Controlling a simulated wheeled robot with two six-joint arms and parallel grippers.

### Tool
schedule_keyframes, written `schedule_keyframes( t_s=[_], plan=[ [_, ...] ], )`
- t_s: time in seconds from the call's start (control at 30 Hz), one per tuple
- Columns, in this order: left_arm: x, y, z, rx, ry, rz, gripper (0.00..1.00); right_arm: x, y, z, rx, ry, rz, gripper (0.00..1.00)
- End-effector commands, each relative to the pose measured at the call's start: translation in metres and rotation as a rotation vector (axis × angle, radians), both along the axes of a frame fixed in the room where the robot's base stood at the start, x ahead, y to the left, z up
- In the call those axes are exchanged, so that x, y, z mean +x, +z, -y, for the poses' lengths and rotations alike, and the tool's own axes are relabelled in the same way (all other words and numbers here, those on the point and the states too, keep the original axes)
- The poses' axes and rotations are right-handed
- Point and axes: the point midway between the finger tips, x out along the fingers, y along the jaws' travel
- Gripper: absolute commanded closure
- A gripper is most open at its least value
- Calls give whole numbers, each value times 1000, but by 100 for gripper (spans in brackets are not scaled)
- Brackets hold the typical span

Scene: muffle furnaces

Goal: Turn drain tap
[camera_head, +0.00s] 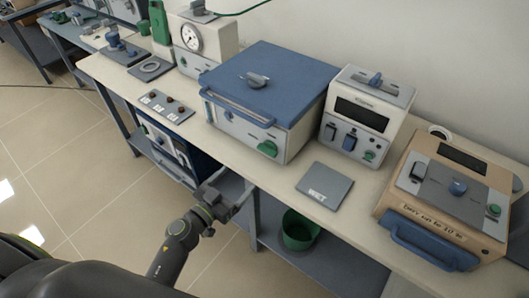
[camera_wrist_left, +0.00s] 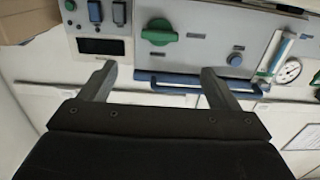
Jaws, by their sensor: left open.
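The green tap handle (camera_head: 268,148) sits low at the right of the front of the blue-lidded box (camera_head: 278,74). I take it for the drain tap. It also shows in the left wrist view (camera_wrist_left: 160,32), above and beyond the space between my fingers, with nothing touching it. My left gripper (camera_head: 238,188) is in front of the bench edge, below and left of the tap, and apart from it. In the left wrist view its two fingers (camera_wrist_left: 159,80) are spread wide with nothing between them. My right gripper is in neither view.
A grey device with a display (camera_head: 365,112) stands right of the box. A dark pad (camera_head: 324,186) lies in front of it. A tan device with a blue handle (camera_head: 440,195) is farther right. A green bucket (camera_head: 298,230) stands below the bench. A gauge unit (camera_head: 196,42) is left.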

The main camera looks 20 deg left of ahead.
Motion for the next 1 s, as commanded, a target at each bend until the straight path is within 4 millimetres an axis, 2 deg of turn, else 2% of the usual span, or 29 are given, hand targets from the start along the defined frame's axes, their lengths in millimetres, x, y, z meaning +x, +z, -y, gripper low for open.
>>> schedule_keyframes(
  t_s=[0.03, 0.4, 0.6, 0.8, 1.0],
  plan=[
    [11, 2, 4, -1, -1, 3, 16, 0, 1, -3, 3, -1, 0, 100],
    [82, -1, 30, -1, -1, 2, 16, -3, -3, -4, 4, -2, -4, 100],
    [111, -1, 40, -1, 0, 1, 16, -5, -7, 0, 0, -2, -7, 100],
    [125, -1, 46, -1, 0, -1, 16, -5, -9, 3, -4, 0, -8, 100],
    [127, -1, 46, 0, 1, -1, 16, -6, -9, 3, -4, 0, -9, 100]
  ],
)
